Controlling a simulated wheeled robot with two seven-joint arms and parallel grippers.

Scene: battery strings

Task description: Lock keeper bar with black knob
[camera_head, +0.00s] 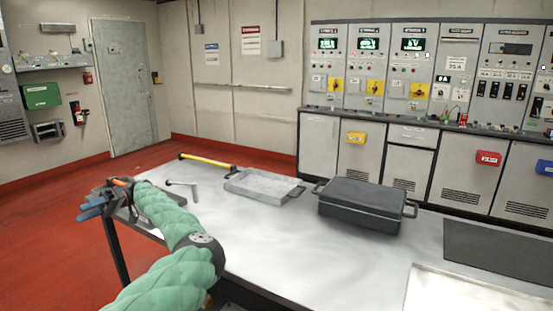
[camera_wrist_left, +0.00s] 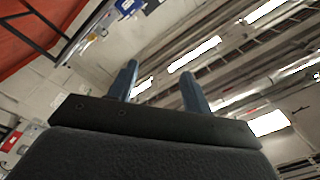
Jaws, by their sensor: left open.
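My left gripper (camera_head: 88,209) has blue fingers and hangs at the left end of the metal table (camera_head: 290,245), with the green-sleeved arm reaching across. In the left wrist view its two fingers (camera_wrist_left: 158,72) stand apart with nothing between them, against the ceiling and wall. I cannot make out a keeper bar or a black knob in either view. The control cabinets (camera_head: 410,75) along the back wall carry yellow switch plates, and they are far from the gripper. My right gripper is not in view.
On the table are a shallow grey tray (camera_head: 262,187), a lidded dark case (camera_head: 366,200), a yellow-handled tool (camera_head: 205,160) and a small metal handle (camera_head: 182,184). A dark mat (camera_head: 500,248) lies at the right. Red floor (camera_head: 45,235) is open at left.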

